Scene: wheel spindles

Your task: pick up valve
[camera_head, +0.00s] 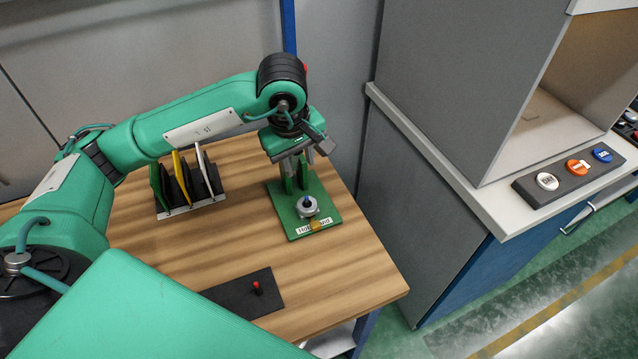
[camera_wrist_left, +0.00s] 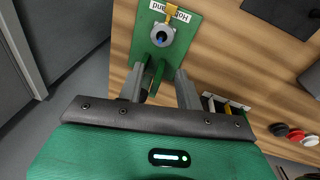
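The valve, seemingly the small grey round part with a blue centre (camera_head: 307,206), sits on a green plate (camera_head: 328,210) on the wooden table. In the left wrist view the valve (camera_wrist_left: 162,36) is at the top, beyond the fingertips. My left gripper (camera_head: 302,160) points down over the back of the green plate, behind the valve. In the left wrist view its two grey fingers (camera_wrist_left: 160,74) are spread apart, with green uprights of the stand showing between them. Nothing is visibly gripped, and the fingers are apart from the valve. My right gripper is out of view.
A rack with green, yellow and dark panels (camera_head: 186,181) stands left of the plate. A black pad with a red-topped pin (camera_head: 257,288) lies near the table's front. A grey cabinet (camera_head: 462,80) with a button box (camera_head: 566,174) stands right. Bare wood lies between the rack and pad.

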